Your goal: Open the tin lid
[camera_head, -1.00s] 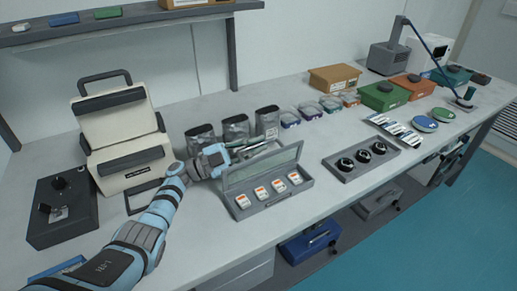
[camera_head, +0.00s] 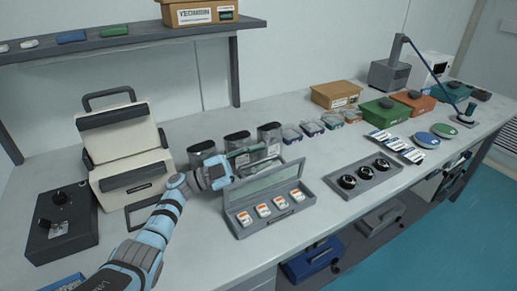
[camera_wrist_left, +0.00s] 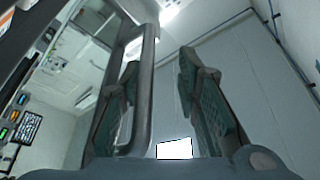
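The tin is a shallow grey case (camera_head: 283,212) holding several white and orange pieces. Its windowed lid (camera_head: 262,182) stands raised, hinged along the back edge of the case. My left gripper (camera_head: 257,156) is behind the lid's upper edge, near its left corner. In the left wrist view, the green-padded fingers (camera_wrist_left: 163,98) are wide apart. The lid's grey rim (camera_wrist_left: 147,85) passes close to the left finger, with its reflective panel to the left. I cannot tell whether the finger touches it. My right gripper is not in view.
Dark-lidded clear jars (camera_head: 237,141) stand just behind the lid. A cream case (camera_head: 127,165) and a dark control box (camera_head: 62,222) are at left. A grey tray with black knobs (camera_head: 362,176) is at right.

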